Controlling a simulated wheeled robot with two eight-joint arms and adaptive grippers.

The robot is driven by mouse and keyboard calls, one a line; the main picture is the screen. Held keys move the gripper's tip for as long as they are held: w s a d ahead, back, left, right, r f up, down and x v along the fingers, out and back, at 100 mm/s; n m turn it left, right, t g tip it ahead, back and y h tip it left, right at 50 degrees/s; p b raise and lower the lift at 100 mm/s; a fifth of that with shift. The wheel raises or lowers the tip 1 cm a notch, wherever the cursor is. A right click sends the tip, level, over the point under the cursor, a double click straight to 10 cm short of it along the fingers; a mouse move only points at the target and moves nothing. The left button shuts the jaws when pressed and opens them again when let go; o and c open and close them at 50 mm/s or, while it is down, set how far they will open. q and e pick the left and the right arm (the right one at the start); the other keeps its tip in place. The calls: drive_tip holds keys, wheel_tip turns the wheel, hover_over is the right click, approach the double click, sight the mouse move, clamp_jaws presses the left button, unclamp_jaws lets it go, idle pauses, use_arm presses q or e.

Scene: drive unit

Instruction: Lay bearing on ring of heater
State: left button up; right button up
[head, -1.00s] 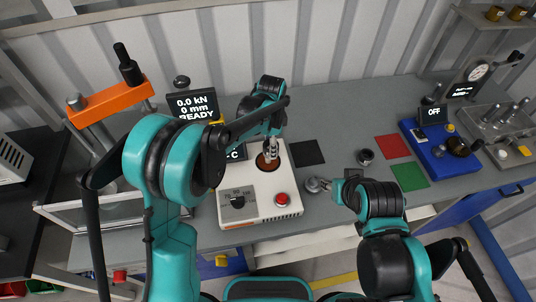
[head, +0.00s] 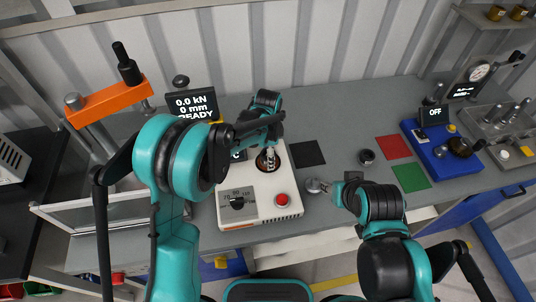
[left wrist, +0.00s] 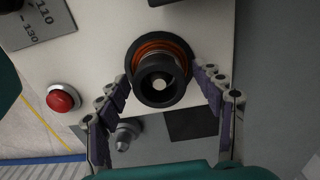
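The bearing, a thick dark ring (left wrist: 152,96), shows in the left wrist view over the heater's orange-brown ring (left wrist: 150,48). It looks seated there, but its contact underneath is hidden. The heater is a white box (head: 258,207) with a dial and a red button. My left gripper (head: 268,160) points down over the heater's ring. In the left wrist view its two fingers (left wrist: 160,77) stand spread on either side of the bearing, with narrow gaps. My right gripper (head: 332,187) is low by a silver round part (head: 314,186) right of the heater; its fingers are too small to read.
A black square (head: 307,153), a red square (head: 393,146) and a green square (head: 411,177) lie on the bench. A dark cup-like part (head: 366,157) stands between them. An orange-topped press (head: 110,100) is at left, a blue device (head: 436,148) at right.

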use_arm(q)
drive_tip(key=shift+r, duration=0.15)
drive_tip(key=shift+r, duration=0.3)
wheel_tip(320, 180, up, 12)
drive_tip(key=p, duration=0.2)
drive_tip(key=shift+f, duration=0.2)
drive_tip(key=s+a+r+n+t, duration=0.2)
drive_tip(key=s+a+r+n, duration=0.2)
drive_tip(key=s+a+r, duration=0.15)
drive_tip(key=s+a+n+t, duration=0.5)
drive_tip(key=s+a+n, duration=0.6)
drive_tip(key=s, duration=0.4)
drive_tip(key=shift+s+a+f+n, duration=0.15)
drive_tip(key=shift+a+n, duration=0.25)
drive_tip(key=shift+a, duration=0.25)
drive_tip(key=shift+f, duration=0.1)
